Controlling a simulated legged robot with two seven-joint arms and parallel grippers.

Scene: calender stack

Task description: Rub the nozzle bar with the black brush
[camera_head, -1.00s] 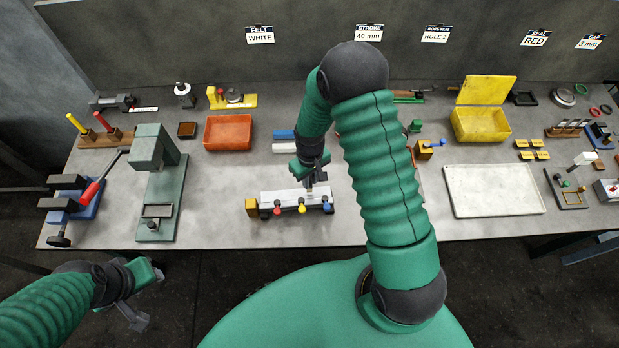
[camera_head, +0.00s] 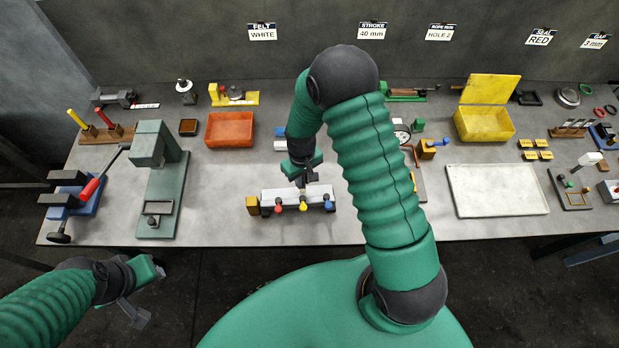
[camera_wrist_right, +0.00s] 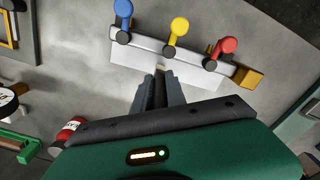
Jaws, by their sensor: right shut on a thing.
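The nozzle bar (camera_head: 315,193) is a pale metal bar with red, yellow and blue knobs along its front and a brass-coloured block at its left end. It also shows in the wrist view (camera_wrist_right: 135,53). My right gripper (camera_head: 301,183) is over the bar's back edge, near its middle. It is shut on the black brush (camera_wrist_right: 160,86), a narrow dark piece between the fingers. The brush's far end is at the bar's edge near the yellow knob; whether it touches is unclear. My left gripper (camera_head: 137,300) hangs in front of the table; its jaw opening is unclear.
A green press (camera_head: 160,190) and a blue vise (camera_head: 75,200) stand at left. An orange bin (camera_head: 229,131) is behind. A white tray (camera_head: 497,190) and a yellow box (camera_head: 484,124) are at right. The table beside the bar's left end is clear.

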